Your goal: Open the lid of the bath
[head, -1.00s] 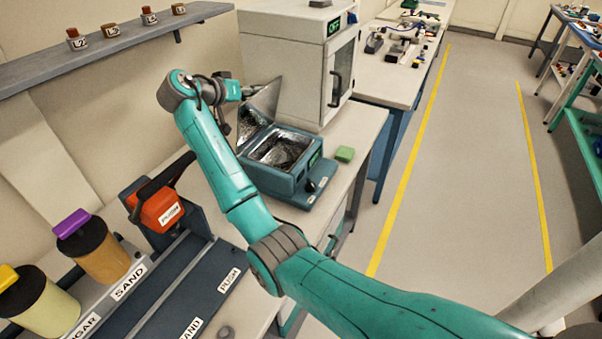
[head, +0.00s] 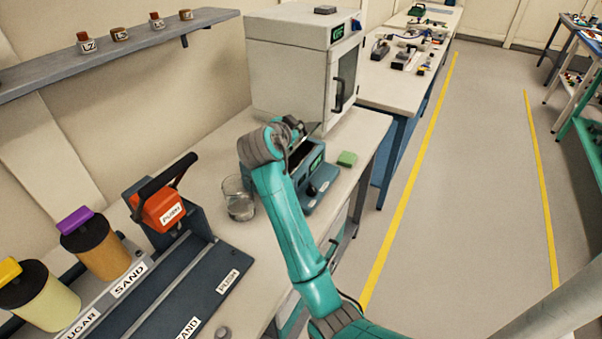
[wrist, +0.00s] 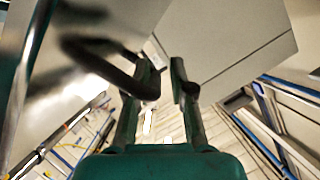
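The bath (head: 322,190) is a teal box with a green display, on the bench in the head view. My arm crosses in front of it; a dark part of its opening shows beside my wrist. Most of the lid is hidden there, so its exact angle cannot be told. In the wrist view a shiny metal surface, seemingly the lid (wrist: 60,85), fills the left side, with a dark loop handle (wrist: 100,68). My gripper (wrist: 163,72) has its fingers apart with nothing visible between them. The handle's end overlaps the left finger; whether they touch cannot be told.
A glass beaker (head: 238,198) stands left of my arm. A white oven (head: 300,65) is behind the bath, and a green block (head: 347,159) lies to its right. A press with an orange PUSH head (head: 160,208) and jars stand at front left. The right floor is clear.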

